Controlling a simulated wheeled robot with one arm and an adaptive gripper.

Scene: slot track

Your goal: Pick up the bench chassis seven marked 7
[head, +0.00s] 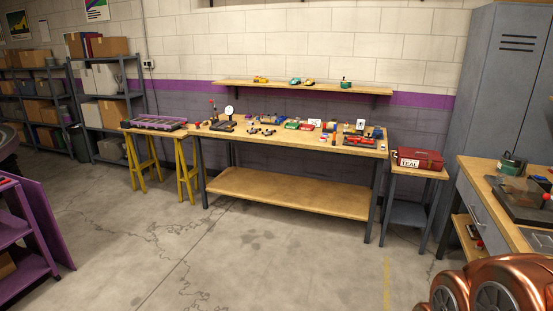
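The workbench (285,136) stands against the back wall with many small items on its top. Small dark parts (262,131) that look like chassis lie near its middle. A red car-like item (360,141) sits on a dark base at its right end. White cards stand near the back, one at the centre (315,122) and one farther right (360,124). The items are too small to read a 7 on any of them, so I cannot tell which is chassis seven. My gripper is not in view.
A tray (157,122) rests on yellow trestles at left. A wall shelf (300,86) holds small cars. Another workbench (510,190) stands at right. The concrete floor (250,245) before the bench is clear.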

